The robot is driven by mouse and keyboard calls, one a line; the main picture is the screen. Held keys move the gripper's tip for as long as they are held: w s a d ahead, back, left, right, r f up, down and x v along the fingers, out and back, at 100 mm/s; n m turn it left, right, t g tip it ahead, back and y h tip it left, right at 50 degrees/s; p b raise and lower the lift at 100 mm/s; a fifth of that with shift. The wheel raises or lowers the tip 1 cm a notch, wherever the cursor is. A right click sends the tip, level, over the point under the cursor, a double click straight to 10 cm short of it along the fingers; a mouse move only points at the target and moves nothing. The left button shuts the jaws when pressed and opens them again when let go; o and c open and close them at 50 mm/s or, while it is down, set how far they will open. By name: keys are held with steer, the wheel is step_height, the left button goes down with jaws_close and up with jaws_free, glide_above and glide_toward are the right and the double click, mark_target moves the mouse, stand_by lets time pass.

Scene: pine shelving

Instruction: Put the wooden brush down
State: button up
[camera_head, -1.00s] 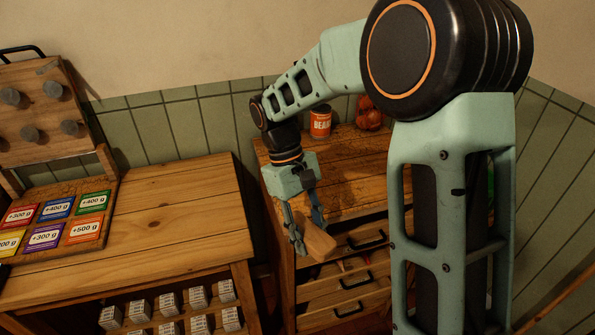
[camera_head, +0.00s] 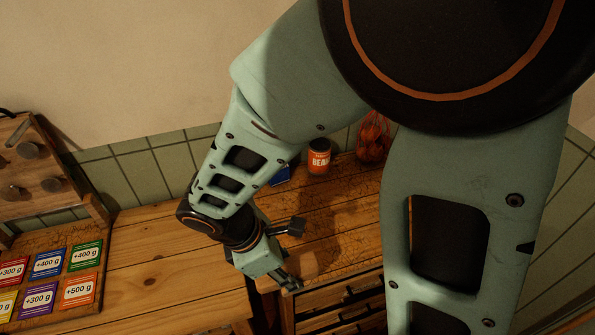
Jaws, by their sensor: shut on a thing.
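The wooden brush (camera_head: 303,263) shows as a tan piece between the fingers of my gripper (camera_head: 293,256), in the lower middle of the head view. My gripper is shut on it. The gripper and part of the brush are over the front left corner of the right-hand cabinet's top (camera_head: 345,225). I cannot tell whether the brush touches the wood. Much of the brush is hidden by the fingers.
A can of beans (camera_head: 319,157) and a red net bag (camera_head: 373,138) stand at the back of the cabinet top, with a blue item (camera_head: 281,176) beside them. Drawers (camera_head: 345,300) are below. The left bench (camera_head: 150,255) holds coloured weight cards (camera_head: 48,264) and has bare boards.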

steer(key=w+d+f, duration=0.1)
steer(key=w+f, duration=0.1)
steer(key=w, duration=0.1)
steer(key=w+d+f+b, duration=0.1)
steer(key=w+f, duration=0.2)
steer(key=w+d+f+b, duration=0.1)
steer(key=w+f, duration=0.2)
steer(key=shift+w, duration=0.35)
steer(key=shift+w+d+f, duration=0.1)
steer(key=shift+w+f, duration=0.1)
steer(key=shift+f, duration=0.05)
steer(key=shift+w+f+b, duration=0.15)
steer(key=shift+f+b, duration=1.3)
steer(key=shift+f, duration=0.1)
steer(key=shift+f, duration=0.15)
steer(key=o, duration=1.2)
